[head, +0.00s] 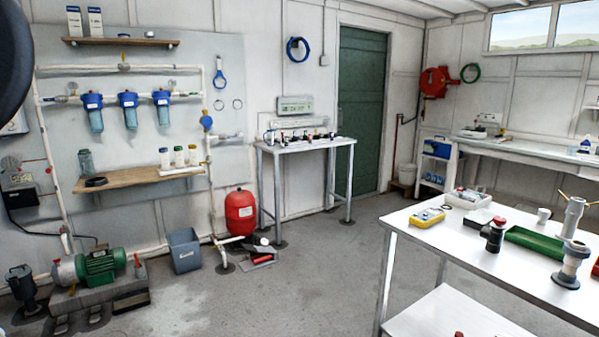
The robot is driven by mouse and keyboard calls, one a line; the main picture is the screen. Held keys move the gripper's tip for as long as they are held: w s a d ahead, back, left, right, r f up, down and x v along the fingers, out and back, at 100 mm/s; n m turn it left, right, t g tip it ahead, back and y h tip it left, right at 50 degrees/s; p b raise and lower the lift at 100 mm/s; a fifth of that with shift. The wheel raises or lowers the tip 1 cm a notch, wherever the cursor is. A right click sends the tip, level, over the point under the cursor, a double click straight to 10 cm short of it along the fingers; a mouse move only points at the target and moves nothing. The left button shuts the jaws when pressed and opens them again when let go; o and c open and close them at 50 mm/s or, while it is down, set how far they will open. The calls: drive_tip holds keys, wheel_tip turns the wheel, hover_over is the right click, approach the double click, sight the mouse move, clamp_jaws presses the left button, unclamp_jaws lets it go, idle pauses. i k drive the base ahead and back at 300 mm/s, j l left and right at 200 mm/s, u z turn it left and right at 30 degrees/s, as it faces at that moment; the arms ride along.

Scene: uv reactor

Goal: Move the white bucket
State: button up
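My gripper is not in view.
A white table (455,242) with several parts on it fills the right front, with a lower white surface (455,315) before it. A grey-blue bin (184,250), a red tank (240,212) and a green pump (100,267) stand at the left. Grey floor (320,265) is open between.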

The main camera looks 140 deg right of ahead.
sight(407, 171)
drive_tip(key=z, duration=5.4)
drive_tip(key=i+j+u, duration=0.3)
drive_tip(key=u, duration=0.15)
drive_tip(key=i+j+u, duration=0.15)
drive_tip(key=i+u, duration=0.75)
drive_tip(key=i+z, duration=0.2)
drive_tip(key=i, duration=0.75)
drive_tip(key=i+z, duration=0.95)
drive_tip(key=z, duration=0.15)
drive_tip(key=i+z, duration=0.5)
drive_tip(key=i, duration=0.5)
